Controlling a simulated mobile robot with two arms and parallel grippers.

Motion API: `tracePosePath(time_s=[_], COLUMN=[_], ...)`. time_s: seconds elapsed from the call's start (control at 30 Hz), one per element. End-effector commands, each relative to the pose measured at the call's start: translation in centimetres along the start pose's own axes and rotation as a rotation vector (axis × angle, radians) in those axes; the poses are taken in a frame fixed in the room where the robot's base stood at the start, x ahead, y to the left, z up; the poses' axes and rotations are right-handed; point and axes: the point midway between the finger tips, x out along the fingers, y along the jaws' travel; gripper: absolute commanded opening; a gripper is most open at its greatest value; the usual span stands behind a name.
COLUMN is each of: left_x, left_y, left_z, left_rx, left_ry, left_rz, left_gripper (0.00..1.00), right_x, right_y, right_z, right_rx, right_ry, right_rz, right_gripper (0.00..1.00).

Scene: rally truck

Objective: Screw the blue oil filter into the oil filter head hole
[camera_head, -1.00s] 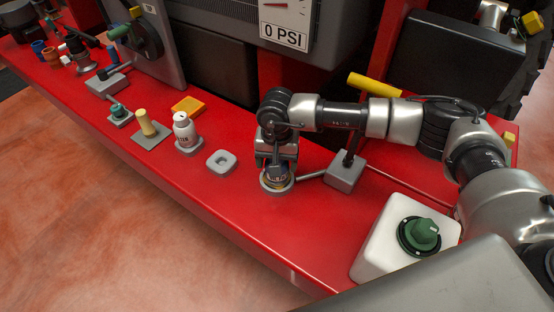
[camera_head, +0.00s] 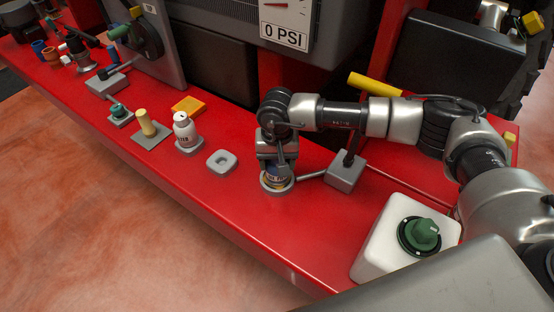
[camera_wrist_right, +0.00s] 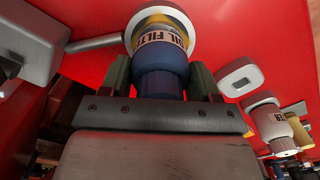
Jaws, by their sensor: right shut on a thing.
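The blue oil filter (camera_head: 273,176) is upright in the round grey holder (camera_head: 277,189), which I take as the oil filter head, joined by a pipe to a grey block (camera_head: 345,173). My right gripper (camera_head: 277,162) comes down from above and is shut on the filter. In the right wrist view, the filter (camera_wrist_right: 160,84) is between the two dark fingers of the gripper (camera_wrist_right: 160,72). Its "OIL FILTER" label band and yellow end lie toward the pale holder ring (camera_wrist_right: 188,22). The thread is hidden, so how deep it sits cannot be told. My left gripper is out of view.
A grey slotted block (camera_head: 221,161) and a white bottle (camera_head: 185,130) stand left of the holder on the red ledge. A white container with a green cap (camera_head: 424,233) is at the front right. A yellow handle (camera_head: 374,85) rises behind the arm.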

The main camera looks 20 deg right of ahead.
Motion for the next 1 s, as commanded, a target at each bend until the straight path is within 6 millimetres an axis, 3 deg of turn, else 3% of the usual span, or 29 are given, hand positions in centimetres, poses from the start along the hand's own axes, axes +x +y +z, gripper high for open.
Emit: tracePosePath(time_s=[0.27,0.3,0.47,0.77,1.0], left_x=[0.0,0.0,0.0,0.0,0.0], left_y=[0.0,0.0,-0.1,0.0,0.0], left_z=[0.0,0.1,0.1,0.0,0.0], left_rx=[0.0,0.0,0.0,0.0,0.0], left_ry=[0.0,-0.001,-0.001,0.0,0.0], left_rz=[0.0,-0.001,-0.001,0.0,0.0], left_gripper=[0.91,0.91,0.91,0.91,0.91], right_x=[0.0,0.0,0.0,-0.1,-3.4], right_y=[0.0,0.0,0.0,0.0,0.0], right_z=[0.0,0.0,0.0,0.0,-0.1], right_rx=[0.397,0.4,0.394,0.392,0.391], right_ry=[0.0,0.001,0.001,0.001,0.004], right_rz=[0.0,0.0,0.0,0.0,-0.003], right_gripper=[0.48,0.66,0.91,0.91,0.91])
